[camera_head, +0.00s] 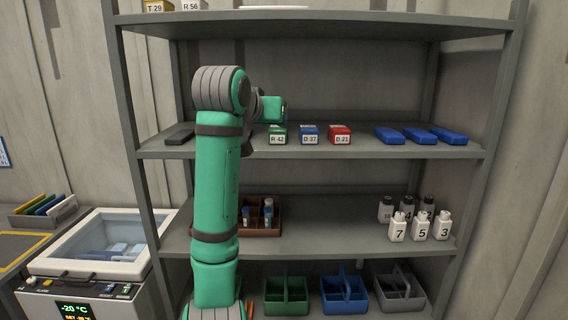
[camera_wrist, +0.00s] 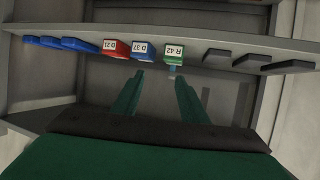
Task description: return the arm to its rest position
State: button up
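My arm stands upright in front of the shelf in the head view, with its upper end bent toward the middle shelf. My gripper shows in the wrist view (camera_wrist: 160,78) with its two green fingers apart and nothing between them. In the head view the fingers cannot be made out. The green box R 42 (camera_head: 278,136) stands on the middle shelf near the gripper and shows beyond the fingertips in the wrist view (camera_wrist: 174,54). The blue box D 37 (camera_head: 309,135) and red box D 21 (camera_head: 340,136) stand beside it.
The grey shelf (camera_head: 380,152) also holds blue flat cases (camera_head: 420,136) and dark flat cases (camera_wrist: 234,58). Below are white numbered bottles (camera_head: 422,226), a brown rack (camera_head: 266,230) and several caddies (camera_head: 344,290). A freezer box (camera_head: 100,245) stands at left.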

jog(key=w+d+f+n, duration=0.1)
jog(key=w+f, duration=0.1)
jog(key=f, duration=1.4)
jog(key=w+d+f+n, duration=0.1)
jog(key=f, duration=1.5)
jog(key=s+d+f+n+y, duration=0.1)
jog(key=s+f, duration=0.3)
jog(key=f, duration=0.4)
jog(key=s+f+t, duration=0.1)
jog(key=s+f, duration=0.3)
jog(key=f, duration=0.4)
jog(key=s+d+f+n+y, duration=0.1)
jog(key=s+f, duration=0.4)
jog(key=f, duration=0.3)
jog(key=s+f+y, duration=0.1)
jog(key=s+f, duration=0.5)
jog(key=s, duration=0.7)
jog(key=s+f, duration=0.6)
jog(key=s, duration=0.6)
jog(key=s+r, duration=0.4)
jog(key=s, duration=0.8)
jog(key=s+r+m+t, duration=0.1)
jog(key=s+r, duration=0.3)
jog(key=s, duration=0.8)
jog(key=shift+s+a+y, duration=0.25)
jog(key=shift+a+y, duration=0.05)
